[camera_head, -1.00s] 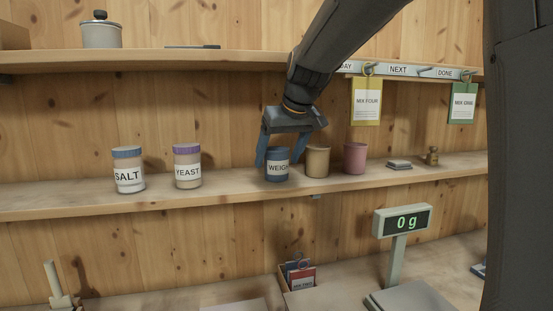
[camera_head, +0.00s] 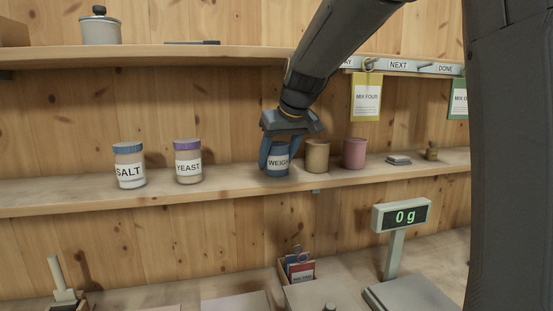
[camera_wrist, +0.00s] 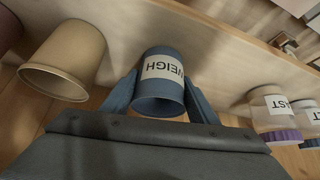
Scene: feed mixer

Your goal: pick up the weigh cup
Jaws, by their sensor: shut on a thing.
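The weigh cup (camera_head: 278,162) is blue with a white label reading WEIGH. It is upright at the middle shelf (camera_head: 230,187); I cannot tell whether its base touches the board. My gripper (camera_head: 279,152) comes down from above with its blue fingers on both sides of the cup, shut on it. In the wrist view the weigh cup (camera_wrist: 160,84) sits between the two fingers of my gripper (camera_wrist: 160,95), its open rim facing the camera.
A tan cup (camera_head: 317,157) stands close to the right of the weigh cup, then a pink cup (camera_head: 354,153). Yeast (camera_head: 188,163) and salt (camera_head: 129,166) jars stand to the left. The upper shelf (camera_head: 190,57) is above. A scale display (camera_head: 402,215) reads 0 g.

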